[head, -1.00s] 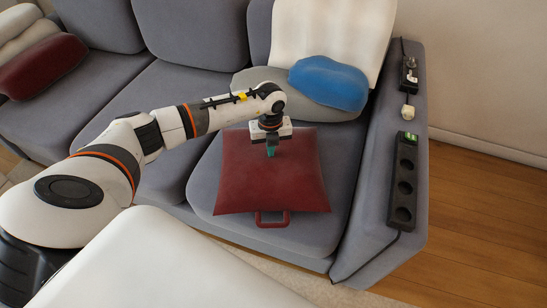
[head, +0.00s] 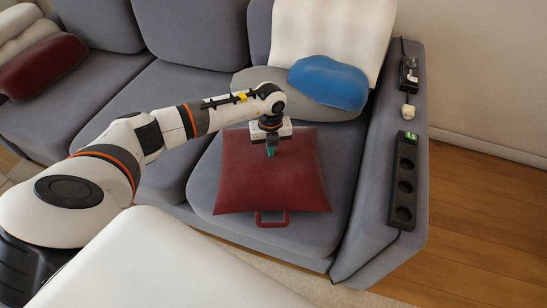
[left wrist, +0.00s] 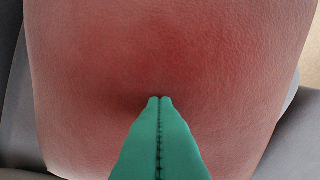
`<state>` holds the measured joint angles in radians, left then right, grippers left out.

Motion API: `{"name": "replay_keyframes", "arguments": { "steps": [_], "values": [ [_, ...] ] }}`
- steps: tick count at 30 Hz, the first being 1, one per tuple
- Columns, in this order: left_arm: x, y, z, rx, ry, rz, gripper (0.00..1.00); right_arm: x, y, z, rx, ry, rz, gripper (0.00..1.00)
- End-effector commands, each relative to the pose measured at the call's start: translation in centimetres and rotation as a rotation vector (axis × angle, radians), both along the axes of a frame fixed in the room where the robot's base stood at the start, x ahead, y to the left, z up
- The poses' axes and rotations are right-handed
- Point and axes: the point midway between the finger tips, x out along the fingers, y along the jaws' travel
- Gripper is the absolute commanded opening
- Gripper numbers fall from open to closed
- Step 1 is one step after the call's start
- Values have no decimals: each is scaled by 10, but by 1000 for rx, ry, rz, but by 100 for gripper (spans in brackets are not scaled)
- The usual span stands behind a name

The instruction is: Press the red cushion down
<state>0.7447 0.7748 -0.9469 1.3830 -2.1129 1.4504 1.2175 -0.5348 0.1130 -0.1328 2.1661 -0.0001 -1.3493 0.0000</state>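The red cushion (head: 271,182) lies flat on the right seat of the grey sofa, its handle loop toward the front edge. My left gripper (head: 271,150) is over the back half of the cushion, pointing down. In the left wrist view the red cushion (left wrist: 110,50) fills most of the picture. The green fingertips of my left gripper (left wrist: 160,98) are together, with nothing between them, and their tips are at or very near the cushion's surface. A darker patch shows around the tips. I cannot tell for sure whether they touch. My right gripper is not in view.
A blue cushion (head: 329,83) lies on a grey one (head: 258,78) before a white cushion (head: 330,35) behind. Another red cushion (head: 42,66) is far left. A power strip (head: 404,180) and plugs (head: 408,85) lie on the right armrest (head: 385,215).

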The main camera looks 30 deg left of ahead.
Motion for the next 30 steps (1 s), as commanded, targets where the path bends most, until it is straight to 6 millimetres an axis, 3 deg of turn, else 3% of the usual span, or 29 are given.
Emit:
{"name": "replay_keyframes", "arguments": {
  "steps": [30],
  "values": [
    [-2,-1,-5,0,7,-1,0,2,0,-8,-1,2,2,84]
  ]
}}
